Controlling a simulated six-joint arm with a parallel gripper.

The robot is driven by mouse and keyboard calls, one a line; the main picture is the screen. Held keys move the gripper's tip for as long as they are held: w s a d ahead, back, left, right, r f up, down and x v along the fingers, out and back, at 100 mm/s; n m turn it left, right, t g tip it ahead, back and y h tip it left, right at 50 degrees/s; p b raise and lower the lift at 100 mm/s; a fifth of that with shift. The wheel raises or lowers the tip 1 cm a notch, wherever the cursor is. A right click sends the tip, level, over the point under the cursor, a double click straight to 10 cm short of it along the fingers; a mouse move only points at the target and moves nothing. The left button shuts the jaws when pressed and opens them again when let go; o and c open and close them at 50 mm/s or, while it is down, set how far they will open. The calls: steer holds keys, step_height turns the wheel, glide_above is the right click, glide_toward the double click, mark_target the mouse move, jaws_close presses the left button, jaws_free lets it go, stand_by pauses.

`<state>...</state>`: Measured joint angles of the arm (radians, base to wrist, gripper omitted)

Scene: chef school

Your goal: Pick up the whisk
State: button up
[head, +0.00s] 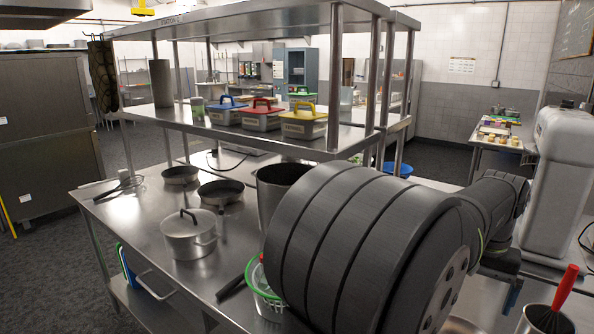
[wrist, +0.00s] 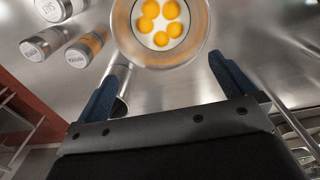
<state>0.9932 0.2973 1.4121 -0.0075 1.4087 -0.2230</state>
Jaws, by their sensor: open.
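A red handle (head: 566,285) rises at a tilt from a round metal container (head: 545,321) at the lower right of the head view. I see no clear whisk in the wrist view. My gripper (wrist: 163,70) is open and empty in the wrist view, its two blue fingers spread wide above the steel counter. In the head view, a blue finger shows just left of the metal container, and my dark arm hides much of the counter.
A bowl of several yolks (wrist: 160,48) lies ahead of the fingers, with shakers (wrist: 43,45) to its left. A lidded pot (head: 190,236), pans (head: 221,191) and a green-rimmed strainer (head: 256,281) stand on the counter (head: 140,225). An upper shelf (head: 355,137) holds lidded tubs.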

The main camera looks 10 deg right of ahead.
steer(key=shift+w+a+r, duration=0.1)
steer(key=shift+w+r, duration=0.05)
steer(key=c, duration=1.2)
steer(key=shift+o, duration=0.2)
steer(key=m+h, duration=0.4)
steer(key=m, duration=0.3)
glide_toward(571, 269)
steer(key=shift+t, duration=0.4)
steer(key=x, duration=0.9)
steer(key=shift+s+f, duration=0.3)
steer(key=shift+x, duration=2.7)
